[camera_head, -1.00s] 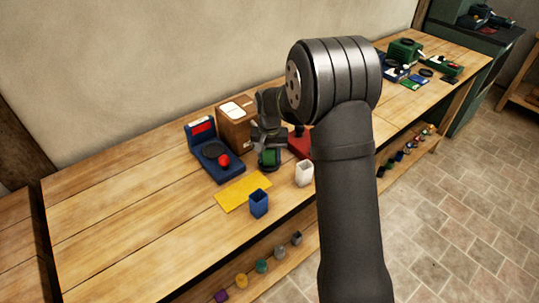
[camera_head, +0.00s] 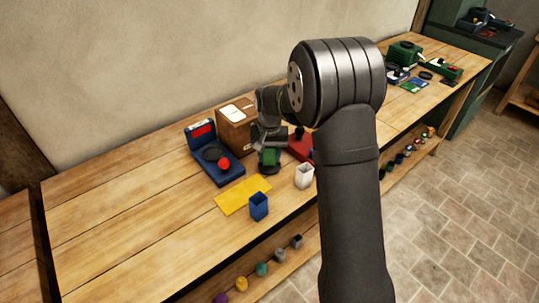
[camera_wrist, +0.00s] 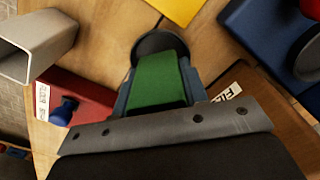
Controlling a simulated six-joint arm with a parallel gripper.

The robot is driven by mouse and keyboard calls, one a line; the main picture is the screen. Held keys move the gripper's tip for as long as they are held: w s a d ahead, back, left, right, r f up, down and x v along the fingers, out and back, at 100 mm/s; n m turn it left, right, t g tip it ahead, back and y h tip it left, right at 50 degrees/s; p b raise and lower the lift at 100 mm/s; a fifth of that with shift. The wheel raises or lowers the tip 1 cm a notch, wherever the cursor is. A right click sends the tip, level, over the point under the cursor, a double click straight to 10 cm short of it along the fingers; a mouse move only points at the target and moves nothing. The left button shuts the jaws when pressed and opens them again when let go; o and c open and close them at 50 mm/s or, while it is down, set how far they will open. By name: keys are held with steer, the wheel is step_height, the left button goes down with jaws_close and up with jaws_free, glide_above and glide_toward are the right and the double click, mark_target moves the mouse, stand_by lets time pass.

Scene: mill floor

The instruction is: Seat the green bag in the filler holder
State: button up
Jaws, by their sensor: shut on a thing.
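The green bag (camera_wrist: 160,82) is held between the two fingers of my gripper (camera_wrist: 157,64) in the wrist view. In the head view the bag (camera_head: 268,157) shows as a small green patch under my gripper (camera_head: 268,150). A dark round piece (camera_wrist: 155,42) lies just beyond the bag, partly hidden by it; it may be the filler holder, but I cannot be sure. Whether the bag touches it or hangs above it cannot be told.
A brown box (camera_head: 233,138) and a blue device with a red ball (camera_head: 230,178) stand left of my gripper. A red device (camera_head: 300,148) is on its right.

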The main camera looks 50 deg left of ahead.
steer(key=shift+f, duration=0.8)
stand_by(0.4)
steer(key=shift+r, duration=0.15)
steer(key=shift+r, duration=0.65)
steer(key=shift+f, duration=0.75)
stand_by(0.7)
steer(key=o, duration=0.8)
steer(key=shift+c, duration=0.2)
steer(key=shift+r, duration=5.5)
